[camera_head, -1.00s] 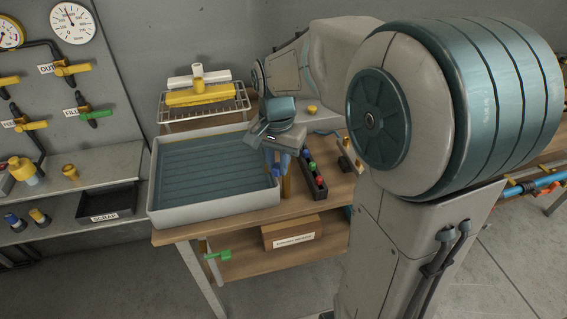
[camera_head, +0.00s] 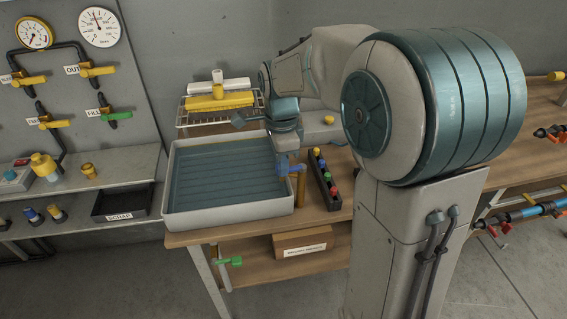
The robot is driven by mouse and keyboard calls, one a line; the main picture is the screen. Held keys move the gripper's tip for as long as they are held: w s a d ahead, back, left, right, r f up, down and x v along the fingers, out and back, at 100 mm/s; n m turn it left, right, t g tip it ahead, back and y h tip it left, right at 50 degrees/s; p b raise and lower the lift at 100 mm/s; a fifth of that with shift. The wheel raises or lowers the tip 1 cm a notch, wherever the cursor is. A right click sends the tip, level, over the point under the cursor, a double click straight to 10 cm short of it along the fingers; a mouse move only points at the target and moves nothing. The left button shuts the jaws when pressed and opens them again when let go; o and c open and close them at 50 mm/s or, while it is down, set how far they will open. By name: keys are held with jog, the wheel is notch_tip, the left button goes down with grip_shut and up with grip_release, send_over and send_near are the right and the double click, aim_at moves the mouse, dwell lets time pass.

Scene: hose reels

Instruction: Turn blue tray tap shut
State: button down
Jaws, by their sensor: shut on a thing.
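The grey-rimmed tray (camera_head: 172,190) with a blue-green ribbed floor stands on the wooden workbench. At its right rim is a blue tap handle (camera_head: 294,170) beside an upright brass-coloured pipe (camera_head: 301,187). My gripper (camera_head: 289,165) points down from above at the tray's right edge and is shut on the blue handle. The fingertips are small and partly merge with the blue handle, so the exact handle angle is hard to tell.
A black strip with coloured knobs (camera_head: 325,183) stands close to the right of the tap. A wire rack (camera_head: 180,116) with yellow and white pieces is behind the tray. A green tap (camera_head: 230,261) sticks out below the bench front. A wall panel with gauges (camera_head: 99,27) is at left.

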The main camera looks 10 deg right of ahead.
jog(key=shift+w+r+m, duration=0.1)
jog(key=shift+w+m, duration=0.15)
jog(key=shift+m, duration=0.15)
jog(key=c, duration=1.3)
grip_release()
notch_tip(320, 180, up, 14)
jog(key=shift+f, duration=0.1)
